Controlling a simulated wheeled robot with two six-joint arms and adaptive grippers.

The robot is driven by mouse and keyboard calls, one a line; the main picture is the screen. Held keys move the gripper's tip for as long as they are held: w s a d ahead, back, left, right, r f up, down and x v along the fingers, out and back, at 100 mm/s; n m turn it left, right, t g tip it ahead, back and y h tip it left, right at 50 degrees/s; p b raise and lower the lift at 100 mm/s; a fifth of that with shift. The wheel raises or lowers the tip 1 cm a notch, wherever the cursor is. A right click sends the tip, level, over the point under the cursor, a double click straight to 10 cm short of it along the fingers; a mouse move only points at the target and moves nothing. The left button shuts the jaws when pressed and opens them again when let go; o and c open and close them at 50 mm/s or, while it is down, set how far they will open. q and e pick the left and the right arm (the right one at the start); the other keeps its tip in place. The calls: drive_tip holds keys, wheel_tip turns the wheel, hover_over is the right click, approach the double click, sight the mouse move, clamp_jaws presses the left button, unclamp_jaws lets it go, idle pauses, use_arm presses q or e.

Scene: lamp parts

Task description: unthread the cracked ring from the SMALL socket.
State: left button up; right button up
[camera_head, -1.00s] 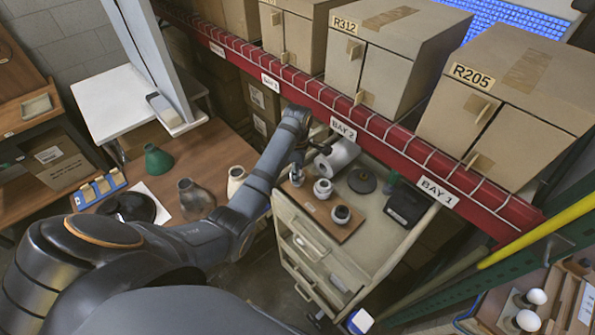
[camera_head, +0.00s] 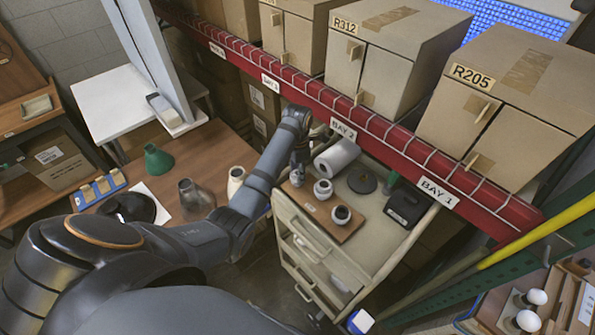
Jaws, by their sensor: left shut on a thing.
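My left gripper (camera_head: 297,174) points down at the far-left end of the board. It is shut on the small socket's cracked ring there, which it mostly hides. No crack can be made out at this size, and I cannot tell how far the ring is threaded. My right gripper is not in view.
On the cabinet, a white roll (camera_head: 337,157) lies behind the board, with a dark round disc (camera_head: 362,181) and a black case (camera_head: 406,207) to the right. The red shelf beam (camera_head: 380,152) runs close behind. Lamp shades stand on the brown table at left.

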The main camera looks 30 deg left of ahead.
use_arm(q)
drive_tip(key=shift+r, duration=0.85)
idle(0.3)
drive_tip(key=shift+r, duration=1.6)
